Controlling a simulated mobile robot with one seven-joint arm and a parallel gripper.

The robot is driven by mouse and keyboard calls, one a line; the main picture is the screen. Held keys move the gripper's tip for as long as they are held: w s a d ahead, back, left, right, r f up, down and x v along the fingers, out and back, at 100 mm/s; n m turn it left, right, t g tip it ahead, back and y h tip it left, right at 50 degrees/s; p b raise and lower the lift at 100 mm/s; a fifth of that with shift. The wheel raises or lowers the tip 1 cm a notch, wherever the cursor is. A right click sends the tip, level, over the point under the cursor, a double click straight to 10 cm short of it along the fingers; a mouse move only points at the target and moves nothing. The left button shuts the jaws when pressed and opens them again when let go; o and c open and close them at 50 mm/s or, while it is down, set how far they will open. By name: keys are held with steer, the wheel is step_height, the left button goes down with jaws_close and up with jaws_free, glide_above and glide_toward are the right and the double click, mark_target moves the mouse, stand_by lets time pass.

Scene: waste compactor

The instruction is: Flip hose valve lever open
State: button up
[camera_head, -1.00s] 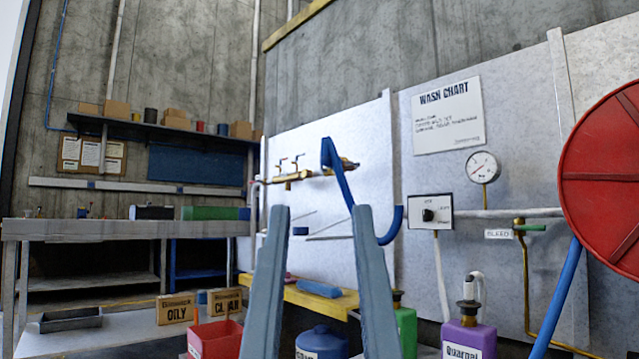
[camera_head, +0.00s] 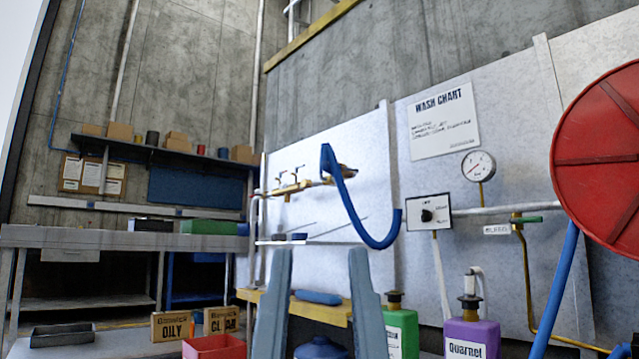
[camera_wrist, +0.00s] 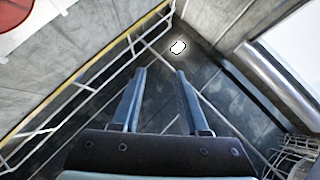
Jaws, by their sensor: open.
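My gripper (camera_head: 320,254) is open and empty, its two grey-blue fingers apart at the bottom middle of the head view. It also shows in the wrist view (camera_wrist: 160,72), with nothing between the fingers. A brass tap manifold (camera_head: 292,188) with small handles is on the white wall panel, above my fingertips in the picture. A blue hose (camera_head: 350,212) hangs in a curve from its right end, its bent top upright. I cannot tell which part is the hose valve lever. A green bleed-valve handle (camera_head: 528,219) lies horizontal on the pipe at the right.
A red hose reel (camera_head: 605,165) stands at the right. A dial box (camera_head: 428,213) and gauge (camera_head: 478,166) are on the wall. Purple (camera_head: 475,335) and green (camera_head: 402,330) jugs and a red bin (camera_head: 213,348) are low in front. A workbench (camera_head: 120,240) is at the left.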

steer(key=shift+r+p, duration=0.55)
steer(key=c, duration=0.5)
step_height(320, 180, up, 69)
steer(key=p, duration=6.9)
steer(key=shift+a+r, duration=0.1)
steer(key=shift+r, duration=0.05)
jaws_close()
